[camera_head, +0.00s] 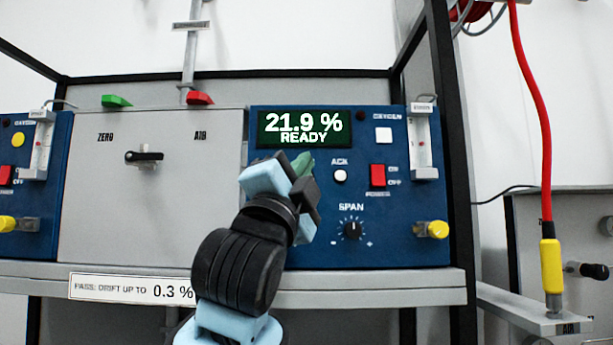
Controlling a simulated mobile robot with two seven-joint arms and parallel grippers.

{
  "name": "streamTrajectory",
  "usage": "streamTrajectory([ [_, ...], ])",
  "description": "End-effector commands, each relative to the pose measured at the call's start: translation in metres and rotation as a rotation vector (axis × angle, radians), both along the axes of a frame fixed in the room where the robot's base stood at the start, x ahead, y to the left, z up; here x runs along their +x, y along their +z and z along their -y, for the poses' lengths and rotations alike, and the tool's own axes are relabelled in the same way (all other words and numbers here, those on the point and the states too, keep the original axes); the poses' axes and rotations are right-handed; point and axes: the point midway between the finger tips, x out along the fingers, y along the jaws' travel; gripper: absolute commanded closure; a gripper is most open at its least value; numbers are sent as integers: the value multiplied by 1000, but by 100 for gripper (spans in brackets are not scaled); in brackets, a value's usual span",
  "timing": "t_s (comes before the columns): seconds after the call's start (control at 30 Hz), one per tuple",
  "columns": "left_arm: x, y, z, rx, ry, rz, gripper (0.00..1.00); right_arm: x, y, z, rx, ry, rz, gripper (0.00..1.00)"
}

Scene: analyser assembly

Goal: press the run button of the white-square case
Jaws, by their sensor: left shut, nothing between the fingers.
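The white-square case is the blue panel (400,200) at centre right, marked with a white square (384,134). Its green display (262,140) reads 21.9 % and READY. My left gripper (302,172) is shut and empty in front of the panel's left part, just below the display. A green piece (304,160) shows at its fingertips; I cannot tell whether it is the run button, or whether the fingers touch it. A white ACK button (340,176) is right of the fingertips. My right gripper is not in view.
A red switch (378,176), a SPAN knob (352,229) and a yellow fitting (431,230) are on the same panel. A grey panel with a black-handled valve (144,157) is left of it. Another blue case (50,205) with a yellow circle is at far left. A red hose (535,120) hangs at right.

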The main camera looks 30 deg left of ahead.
Motion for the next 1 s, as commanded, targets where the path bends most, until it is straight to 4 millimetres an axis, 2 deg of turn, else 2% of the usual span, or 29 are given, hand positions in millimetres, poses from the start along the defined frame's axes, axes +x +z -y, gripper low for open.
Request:
streamTrajectory([
  [0.3,1,0,0,-1,1,-1,100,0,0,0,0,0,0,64],
  [0.47,7,-1,-4,-1,1,-4,100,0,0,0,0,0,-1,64],
  [1.0,61,0,-37,0,2,-3,100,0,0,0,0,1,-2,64],
])
